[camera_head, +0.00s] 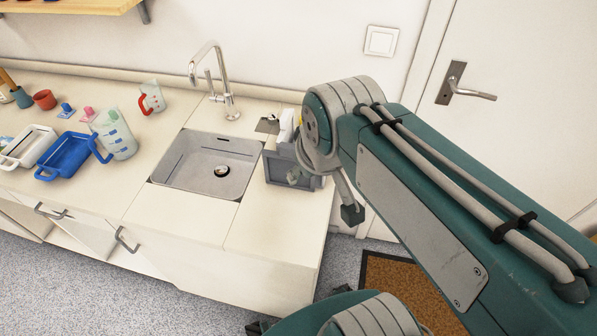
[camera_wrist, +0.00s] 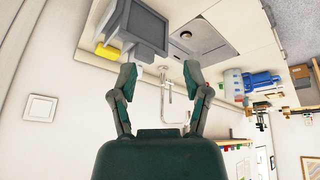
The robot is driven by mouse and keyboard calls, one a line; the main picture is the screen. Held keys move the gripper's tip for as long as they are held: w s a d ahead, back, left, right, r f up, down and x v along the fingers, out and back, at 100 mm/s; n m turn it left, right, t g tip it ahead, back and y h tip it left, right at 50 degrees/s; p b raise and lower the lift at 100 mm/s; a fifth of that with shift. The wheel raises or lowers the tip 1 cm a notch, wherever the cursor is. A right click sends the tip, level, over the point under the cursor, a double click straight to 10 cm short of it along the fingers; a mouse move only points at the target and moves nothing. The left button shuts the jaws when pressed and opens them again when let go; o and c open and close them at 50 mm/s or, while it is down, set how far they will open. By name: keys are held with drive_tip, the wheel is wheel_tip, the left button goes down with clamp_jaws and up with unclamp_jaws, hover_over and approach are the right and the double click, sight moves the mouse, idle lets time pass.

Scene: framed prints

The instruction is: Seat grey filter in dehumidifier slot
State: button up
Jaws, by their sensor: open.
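A grey box-shaped unit (camera_head: 285,172), which looks like the dehumidifier, stands on the counter to the right of the sink, partly hidden by my arm. It also shows in the wrist view (camera_wrist: 143,24) at the top, upside down. I cannot make out its slot. A small flat grey piece (camera_head: 267,126) lies behind it near the tap; I cannot tell whether this is the filter. My gripper (camera_wrist: 160,73) is open and empty in the wrist view, its fingers spread apart below the unit in the picture.
The sink (camera_head: 207,165) and tall tap (camera_head: 222,85) are left of the unit. A blue tray (camera_head: 65,155), a clear jug (camera_head: 115,135) and a red-handled jug (camera_head: 151,97) stand further left. A door (camera_head: 520,100) is at right. The counter's front right is clear.

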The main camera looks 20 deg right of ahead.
drive_tip(key=w+d+n+g, duration=0.1)
drive_tip(key=w+n+g, duration=0.3)
drive_tip(key=w, duration=0.5)
drive_tip(key=n, duration=0.5)
hover_over(290, 160)
drive_tip(key=shift+g, duration=0.4)
drive_tip(key=f, duration=0.2)
drive_tip(key=w+f, duration=0.1)
drive_tip(key=f, duration=0.1)
drive_tip(key=shift+f, duration=0.35)
wheel_tip(290, 160, down, 11)
drive_tip(key=shift+s+d+r, duration=0.1)
drive_tip(key=shift+c, duration=0.3)
clamp_jaws()
